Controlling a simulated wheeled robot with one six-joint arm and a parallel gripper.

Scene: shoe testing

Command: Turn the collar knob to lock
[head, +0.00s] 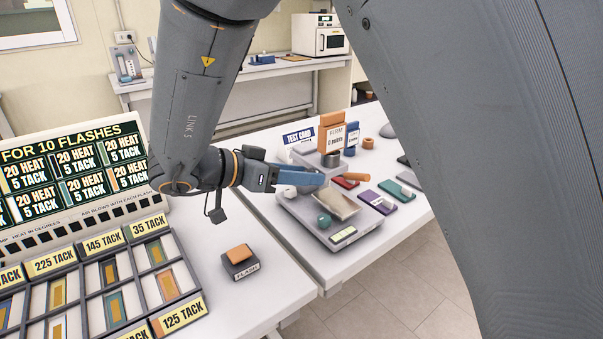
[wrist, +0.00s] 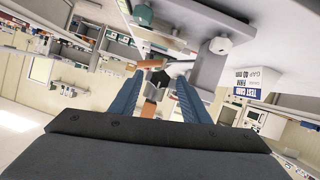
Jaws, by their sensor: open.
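My gripper (head: 318,180) is open over the grey test device (head: 352,232), with its blue fingers pointing right. In the wrist view, the two fingers (wrist: 159,78) are apart with nothing held between them. The device has a pale round knob (head: 290,192) at its left and a green knob (head: 324,221) at its front. A pale faceted knob (wrist: 220,45) and a green knob (wrist: 143,14) show in the wrist view, both outside the fingers. I cannot tell which is the collar knob. An orange-handled piece (head: 355,176) lies just beyond the fingertips.
A tilted tan plate (head: 338,203) is on the device. Purple (head: 379,201) and green (head: 397,190) blocks lie to the right. A TEST CARD sign (head: 298,136) and an orange box (head: 331,131) stand behind. An orange-topped FLASH block (head: 240,262) sits on the nearer table.

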